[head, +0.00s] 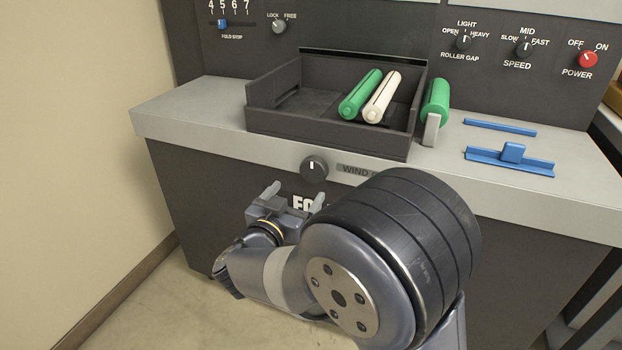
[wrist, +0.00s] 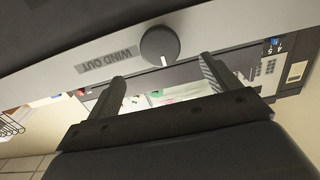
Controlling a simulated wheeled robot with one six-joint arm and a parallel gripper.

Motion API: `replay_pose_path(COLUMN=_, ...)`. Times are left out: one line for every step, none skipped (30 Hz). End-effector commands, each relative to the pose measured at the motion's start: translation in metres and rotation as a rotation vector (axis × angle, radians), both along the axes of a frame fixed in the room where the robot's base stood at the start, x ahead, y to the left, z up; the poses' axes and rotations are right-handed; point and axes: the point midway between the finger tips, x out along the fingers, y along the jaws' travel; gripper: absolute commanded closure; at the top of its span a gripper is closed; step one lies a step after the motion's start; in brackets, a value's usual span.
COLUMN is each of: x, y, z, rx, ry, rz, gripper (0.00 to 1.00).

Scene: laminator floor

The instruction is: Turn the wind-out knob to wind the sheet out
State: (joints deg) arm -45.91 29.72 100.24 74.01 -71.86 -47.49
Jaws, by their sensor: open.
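The wind-out knob (head: 314,168) is a round dark knob with a white pointer line on the front edge of the machine's counter. In the head view its pointer stands about upright. The knob also shows in the wrist view (wrist: 160,46), beside the "WIND OUT" label. My gripper (head: 296,194) is open and empty, just below and in front of the knob in the head view. In the wrist view its two fingers (wrist: 160,80) stand apart, one to each side of the knob's line, with the knob beyond their tips. No sheet can be made out.
A dark tray (head: 275,118) on the counter holds a green roll (head: 360,94) and a white roll (head: 381,97). Another green roll (head: 436,103) rests on a grey bracket. Blue guides (head: 510,158) lie at right. The wall (head: 70,130) is close at left.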

Motion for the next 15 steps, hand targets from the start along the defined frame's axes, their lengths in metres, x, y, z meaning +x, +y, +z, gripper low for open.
replay_pose_path(x=0.009, y=-0.005, z=-0.002, rx=0.001, ry=0.0, rz=-0.003, gripper=0.17)
replay_pose_path(x=0.014, y=-0.007, z=-0.002, rx=0.001, ry=0.0, rz=-0.005, gripper=0.17)
replay_pose_path(x=0.022, y=-0.009, z=-0.002, rx=0.002, ry=0.0, rz=-0.004, gripper=0.17)
replay_pose_path(x=0.028, y=-0.012, z=-0.002, rx=0.001, ry=0.0, rz=-0.004, gripper=0.17)
replay_pose_path(x=0.033, y=-0.013, z=-0.002, rx=0.002, ry=-0.001, rz=-0.004, gripper=0.17)
replay_pose_path(x=0.041, y=-0.016, z=-0.002, rx=0.001, ry=0.0, rz=-0.004, gripper=0.17)
replay_pose_path(x=0.046, y=-0.018, z=-0.002, rx=0.002, ry=-0.001, rz=-0.003, gripper=0.17)
replay_pose_path(x=0.051, y=-0.02, z=-0.002, rx=0.001, ry=0.0, rz=-0.003, gripper=0.17)
replay_pose_path(x=0.057, y=-0.022, z=-0.002, rx=0.001, ry=0.0, rz=-0.002, gripper=0.17)
replay_pose_path(x=0.062, y=-0.024, z=-0.002, rx=0.001, ry=-0.001, rz=-0.002, gripper=0.17)
replay_pose_path(x=0.066, y=-0.025, z=-0.002, rx=0.001, ry=0.0, rz=-0.001, gripper=0.17)
replay_pose_path(x=0.071, y=-0.026, z=-0.002, rx=0.001, ry=0.001, rz=-0.001, gripper=0.17)
replay_pose_path(x=0.074, y=-0.027, z=-0.002, rx=0.002, ry=-0.001, rz=-0.001, gripper=0.17)
replay_pose_path(x=0.077, y=-0.028, z=-0.001, rx=0.002, ry=0.0, rz=0.0, gripper=0.17)
replay_pose_path(x=0.08, y=-0.03, z=-0.001, rx=0.001, ry=0.001, rz=0.0, gripper=0.17)
